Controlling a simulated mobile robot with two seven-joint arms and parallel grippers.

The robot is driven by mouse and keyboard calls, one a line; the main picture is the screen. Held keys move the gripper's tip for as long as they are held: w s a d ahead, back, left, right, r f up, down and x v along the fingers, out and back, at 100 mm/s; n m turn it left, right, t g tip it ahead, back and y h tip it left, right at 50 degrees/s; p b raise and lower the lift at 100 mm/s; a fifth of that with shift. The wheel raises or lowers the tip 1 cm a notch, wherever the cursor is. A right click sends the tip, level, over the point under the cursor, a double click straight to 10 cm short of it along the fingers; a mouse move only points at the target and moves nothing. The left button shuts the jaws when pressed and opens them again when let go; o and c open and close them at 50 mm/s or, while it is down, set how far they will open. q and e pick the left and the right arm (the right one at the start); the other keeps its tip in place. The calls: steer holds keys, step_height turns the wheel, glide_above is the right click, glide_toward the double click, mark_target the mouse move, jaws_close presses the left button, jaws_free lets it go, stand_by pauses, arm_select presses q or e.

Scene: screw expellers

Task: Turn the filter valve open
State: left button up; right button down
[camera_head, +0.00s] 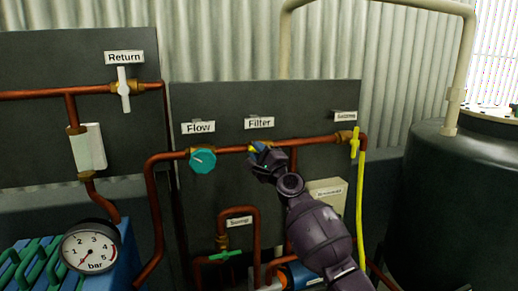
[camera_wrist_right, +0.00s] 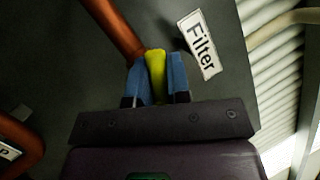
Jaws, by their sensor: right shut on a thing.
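The filter valve sits on the horizontal copper pipe below the Filter label (camera_head: 260,122). My right gripper (camera_head: 262,151) reaches up to it from the lower right and covers most of the valve in the head view. In the right wrist view, the two blue fingers of my right gripper (camera_wrist_right: 157,80) are shut on the yellow-green filter valve handle (camera_wrist_right: 155,66), one finger on each side. The Filter label also shows there (camera_wrist_right: 200,45). The valve body is mostly hidden, so I cannot tell how far the valve is turned. My left gripper is not in view.
A teal Flow valve knob (camera_head: 203,161) is close to the left of my gripper. A yellow-handled valve (camera_head: 355,143) is to the right, a green-handled Sump valve (camera_head: 226,255) below. A white-handled Return valve (camera_head: 124,89), a pressure gauge (camera_head: 90,250) and a dark tank (camera_head: 455,190) stand farther out.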

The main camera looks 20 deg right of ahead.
steer(key=n, duration=0.2)
steer(key=f+n+g+y, duration=0.1)
steer(key=n, duration=0.1)
steer(key=shift+a+g, duration=0.1)
steer(key=shift+g, duration=0.2)
steer(key=shift+f+n+g+y, duration=0.1)
steer(key=shift+n+g+y, duration=0.35)
steer(key=shift+n, duration=0.45)
steer(key=c, duration=1.1)
jaws_free()
